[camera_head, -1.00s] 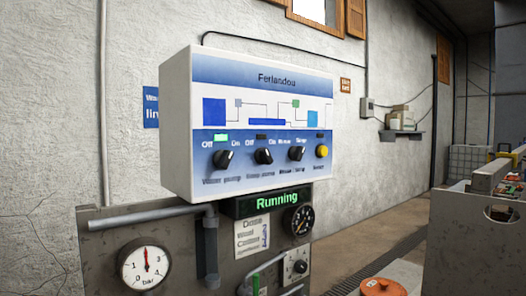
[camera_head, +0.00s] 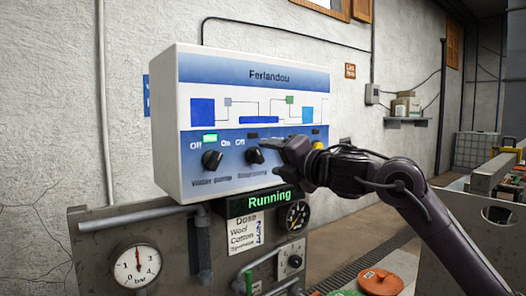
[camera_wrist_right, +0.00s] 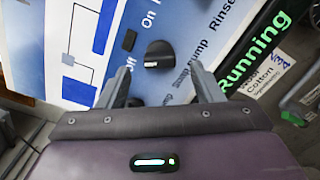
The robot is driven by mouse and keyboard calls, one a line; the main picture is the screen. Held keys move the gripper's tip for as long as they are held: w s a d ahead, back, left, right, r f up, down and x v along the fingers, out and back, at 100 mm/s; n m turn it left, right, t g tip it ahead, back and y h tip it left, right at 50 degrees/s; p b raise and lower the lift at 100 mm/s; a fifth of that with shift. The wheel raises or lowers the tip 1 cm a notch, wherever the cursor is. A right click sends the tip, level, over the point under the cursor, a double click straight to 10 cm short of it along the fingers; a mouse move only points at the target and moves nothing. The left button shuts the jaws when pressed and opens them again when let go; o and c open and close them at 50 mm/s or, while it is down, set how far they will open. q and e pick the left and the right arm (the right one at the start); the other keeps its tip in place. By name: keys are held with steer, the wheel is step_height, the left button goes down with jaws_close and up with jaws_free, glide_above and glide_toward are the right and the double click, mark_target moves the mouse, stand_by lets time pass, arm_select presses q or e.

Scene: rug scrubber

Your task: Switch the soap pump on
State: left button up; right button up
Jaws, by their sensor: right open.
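The soap pump knob (camera_head: 255,156) is a black rotary knob on the white and blue control panel (camera_head: 170,120), second from the left. Its small lamp (camera_head: 252,134) is dark. My right gripper (camera_head: 273,150) is in front of the panel, just right of the knob in the head view. In the right wrist view the knob (camera_wrist_right: 160,55) lies ahead, between the two spread fingers (camera_wrist_right: 163,85). The gripper is open and holds nothing; I cannot tell whether a fingertip touches the panel. My left gripper is out of view.
The water pump knob (camera_head: 212,160) is to the left, under a lit green lamp (camera_head: 210,138). A green "Running" display (camera_head: 270,199) juts out below the panel. Pipes and a pressure gauge (camera_head: 136,265) are lower left. My right arm hides the panel's right-hand controls.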

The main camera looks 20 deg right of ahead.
mark_target(262, 157)
steer(key=shift+p+x, duration=0.7)
steer(key=shift+x, duration=1.55)
steer(key=c, duration=1)
steer(key=shift+m, duration=0.4)
steer(key=m+p, duration=0.1)
steer(key=m, duration=0.4)
steer(key=shift+f, duration=0.1)
steer(key=m+p, duration=0.2)
steer(key=m, duration=0.4)
steer(key=shift+f, duration=0.15)
steer(key=o, duration=1)
